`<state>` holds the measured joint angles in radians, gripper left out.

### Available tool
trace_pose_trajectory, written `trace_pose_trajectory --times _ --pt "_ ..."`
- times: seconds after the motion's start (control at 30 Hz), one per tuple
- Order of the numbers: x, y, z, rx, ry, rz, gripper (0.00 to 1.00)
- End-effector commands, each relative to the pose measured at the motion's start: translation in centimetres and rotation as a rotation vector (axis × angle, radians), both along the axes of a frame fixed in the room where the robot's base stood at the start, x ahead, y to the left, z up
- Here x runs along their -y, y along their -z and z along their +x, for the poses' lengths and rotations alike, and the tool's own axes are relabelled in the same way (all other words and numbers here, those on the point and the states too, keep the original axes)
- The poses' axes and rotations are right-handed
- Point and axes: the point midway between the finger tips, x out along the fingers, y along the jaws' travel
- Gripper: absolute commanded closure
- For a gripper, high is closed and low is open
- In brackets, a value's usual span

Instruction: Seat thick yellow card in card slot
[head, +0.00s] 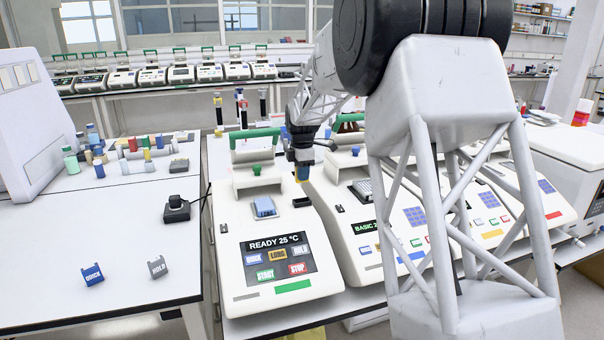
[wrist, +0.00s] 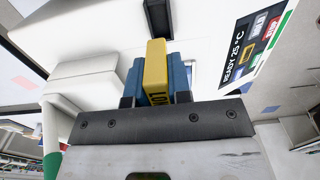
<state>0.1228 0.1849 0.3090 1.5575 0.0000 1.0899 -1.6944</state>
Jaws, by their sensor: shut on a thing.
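The thick yellow card (wrist: 156,70) is held between the blue fingers of my gripper (wrist: 157,80) in the wrist view, with dark lettering on its near face. In the head view my gripper (head: 302,172) hangs over the right part of the nearest white cycler (head: 250,215), and a sliver of yellow shows at its tip. The dark card slot (wrist: 157,18) lies just beyond the card's end in the wrist view. It also shows in the head view (head: 301,202), just below the gripper. The card appears apart from the slot, above it.
The nearest cycler has a READY 25 °C screen (head: 277,255) and a raised lid with a green handle (head: 254,135). A second cycler (head: 365,225) stands close on the right. A blue QUICK card (head: 93,275) and a grey HOLD card (head: 157,267) lie on the left table.

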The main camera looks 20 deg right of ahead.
Motion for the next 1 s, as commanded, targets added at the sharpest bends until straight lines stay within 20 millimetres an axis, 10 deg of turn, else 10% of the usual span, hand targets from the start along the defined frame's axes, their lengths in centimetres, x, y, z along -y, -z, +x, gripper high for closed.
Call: trace_pose_trajectory --times 1.0 --pt "0.0 5.4 0.0 0.0 0.001 0.0 1.0"
